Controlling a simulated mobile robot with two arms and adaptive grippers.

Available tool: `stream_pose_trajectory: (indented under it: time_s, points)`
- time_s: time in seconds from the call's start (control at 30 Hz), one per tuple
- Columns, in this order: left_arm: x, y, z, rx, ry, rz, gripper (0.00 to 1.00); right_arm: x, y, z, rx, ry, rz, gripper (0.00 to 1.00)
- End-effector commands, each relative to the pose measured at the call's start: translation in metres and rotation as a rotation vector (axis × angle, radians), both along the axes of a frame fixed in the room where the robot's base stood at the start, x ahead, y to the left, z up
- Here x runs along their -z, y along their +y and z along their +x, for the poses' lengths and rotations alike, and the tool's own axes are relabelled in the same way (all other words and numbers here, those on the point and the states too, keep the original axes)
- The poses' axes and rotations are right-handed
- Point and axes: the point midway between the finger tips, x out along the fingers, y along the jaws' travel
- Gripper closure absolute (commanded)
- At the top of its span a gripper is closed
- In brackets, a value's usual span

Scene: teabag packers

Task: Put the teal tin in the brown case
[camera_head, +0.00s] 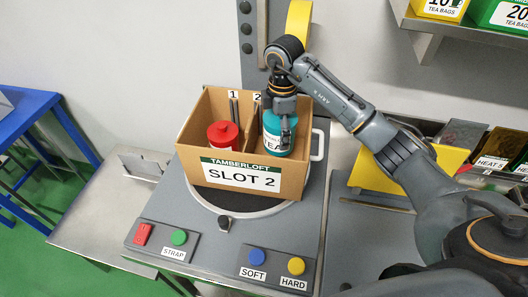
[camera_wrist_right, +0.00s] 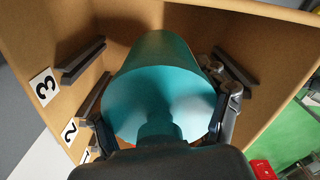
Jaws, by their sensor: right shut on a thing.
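The teal tin (camera_head: 301,138) is upright in the right part of the brown case (camera_head: 196,172). The case front reads "TAMBERLOFT SLOT 2". My right gripper (camera_head: 283,132) comes down from above and is shut on the tin. In the right wrist view, the tin (camera_wrist_right: 155,75) sits between the two fingers of this gripper (camera_wrist_right: 165,122), with case walls around it. The front wall hides the tin's base, so I cannot tell if it touches the case floor. My left gripper is not in view.
A red tin (camera_head: 222,134) stands in the case's left part. Dark divider strips and number tags 1 and 2 line the back wall. The case sits on a round plate (camera_head: 238,208) with a white handle. Buttons (camera_head: 256,257) are in front; a yellow bin (camera_head: 370,172) is right.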

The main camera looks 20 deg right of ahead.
Motion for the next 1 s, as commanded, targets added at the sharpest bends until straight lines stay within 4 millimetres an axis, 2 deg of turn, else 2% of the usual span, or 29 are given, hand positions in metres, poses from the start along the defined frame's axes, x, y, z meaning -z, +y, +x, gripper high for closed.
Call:
stream_pose_trajectory:
  time_s: [0.03,0.17,0.5,0.93,0.97,1.0]
  points:
    - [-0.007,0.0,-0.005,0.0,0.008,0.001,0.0,0.007,0.0,-0.001,0.001,0.006,0.0,0.57]
    - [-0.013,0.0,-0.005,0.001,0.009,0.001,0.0,0.027,0.0,-0.001,0.0,0.003,0.0,0.57]
    - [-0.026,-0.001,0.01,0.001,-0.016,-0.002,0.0,0.067,0.0,-0.001,-0.001,0.002,0.0,0.57]
    - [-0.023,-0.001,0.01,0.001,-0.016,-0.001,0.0,0.078,0.0,0.0,-0.001,0.0,0.0,0.57]
    - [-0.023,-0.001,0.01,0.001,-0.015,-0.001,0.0,0.077,0.0,0.0,-0.001,0.0,0.0,0.2]
    - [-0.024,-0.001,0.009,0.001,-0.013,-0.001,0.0,0.077,0.0,0.0,-0.001,0.0,0.0,0.12]
